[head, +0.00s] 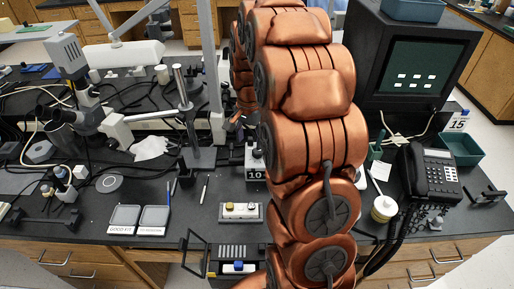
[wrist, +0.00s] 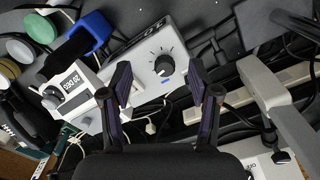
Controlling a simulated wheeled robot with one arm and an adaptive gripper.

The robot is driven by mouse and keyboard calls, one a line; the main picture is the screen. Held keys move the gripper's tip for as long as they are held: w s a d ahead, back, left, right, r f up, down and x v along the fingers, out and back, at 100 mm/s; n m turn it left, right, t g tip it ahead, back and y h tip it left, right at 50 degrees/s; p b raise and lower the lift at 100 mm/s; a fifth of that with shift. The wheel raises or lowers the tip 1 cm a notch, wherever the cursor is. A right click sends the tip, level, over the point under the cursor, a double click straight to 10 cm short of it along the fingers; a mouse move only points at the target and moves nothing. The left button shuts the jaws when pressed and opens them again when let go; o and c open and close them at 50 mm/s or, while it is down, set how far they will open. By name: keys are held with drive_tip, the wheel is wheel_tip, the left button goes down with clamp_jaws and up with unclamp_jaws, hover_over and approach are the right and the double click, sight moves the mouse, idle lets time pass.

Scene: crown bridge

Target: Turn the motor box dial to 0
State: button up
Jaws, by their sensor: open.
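The motor box (wrist: 147,68) is a pale box lying at a slant in the wrist view. Its black dial (wrist: 165,66) has a ring of tick marks on the face. The number the dial points to is too small to read. My gripper (wrist: 160,84) is open, with one dark finger on each side of the dial and nothing between them. I cannot tell how far the fingertips are from the face. In the head view my copper arm covers the middle of the bench, and my gripper is hidden behind it.
A white device with a number display (wrist: 73,83) and a blue part (wrist: 92,33) lie left of the dial. A power strip (wrist: 225,101) and cables are at right. In the head view, microscopes (head: 88,122) stand at left, a monitor (head: 412,62) and telephone (head: 430,173) at right.

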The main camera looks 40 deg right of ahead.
drive_tip(key=m, duration=0.2)
hover_over(257, 151)
wheel_tip(257, 151, down, 2)
drive_tip(key=shift+d+f+p, duration=0.1)
drive_tip(key=shift+f+p, duration=0.05)
drive_tip(key=shift+p, duration=0.15)
drive_tip(key=shift+f+p, duration=1.3)
drive_tip(key=shift+f, duration=2.55)
drive_tip(key=c, duration=1.1)
drive_tip(key=shift+c, duration=0.2)
